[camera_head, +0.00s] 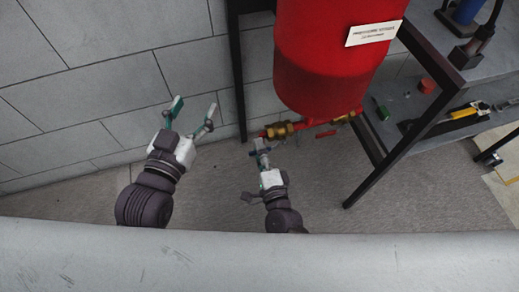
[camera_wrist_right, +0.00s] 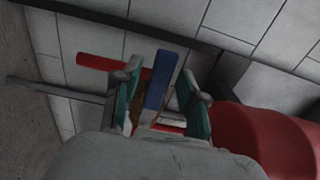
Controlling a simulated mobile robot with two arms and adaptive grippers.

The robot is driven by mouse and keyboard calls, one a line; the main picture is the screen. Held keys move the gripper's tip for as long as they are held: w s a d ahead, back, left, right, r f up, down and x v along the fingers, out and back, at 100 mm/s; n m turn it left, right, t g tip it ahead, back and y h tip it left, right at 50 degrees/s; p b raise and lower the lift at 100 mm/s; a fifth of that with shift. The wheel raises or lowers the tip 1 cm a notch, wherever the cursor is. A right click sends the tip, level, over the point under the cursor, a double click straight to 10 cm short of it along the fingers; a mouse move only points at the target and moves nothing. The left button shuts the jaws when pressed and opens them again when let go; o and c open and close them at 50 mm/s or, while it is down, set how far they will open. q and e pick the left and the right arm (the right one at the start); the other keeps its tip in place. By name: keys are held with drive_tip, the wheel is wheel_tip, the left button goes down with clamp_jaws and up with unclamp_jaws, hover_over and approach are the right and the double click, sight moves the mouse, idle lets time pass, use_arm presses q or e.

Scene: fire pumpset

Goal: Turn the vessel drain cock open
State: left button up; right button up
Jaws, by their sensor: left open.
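The red vessel (camera_head: 325,60) hangs at the upper middle of the head view. Brass fittings (camera_head: 279,130) sit on red pipework under it. A blue lever (camera_wrist_right: 160,80) stands between the fingers of my right gripper (camera_wrist_right: 162,98) in the right wrist view. In the head view the right gripper (camera_head: 260,147) is at the left end of this pipework. I cannot tell whether its fingers press on the lever. My left gripper (camera_head: 194,108) is open and empty, left of the fittings and apart from them.
A red pipe piece (camera_wrist_right: 100,63) passes beyond the right fingers. A black-framed grey bench (camera_head: 400,160) with tools stands right of the vessel. A dark post (camera_head: 238,75) rises behind the fittings. A block wall (camera_head: 90,75) is behind the left gripper.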

drive_tip(key=v, duration=1.2)
idle(0.6)
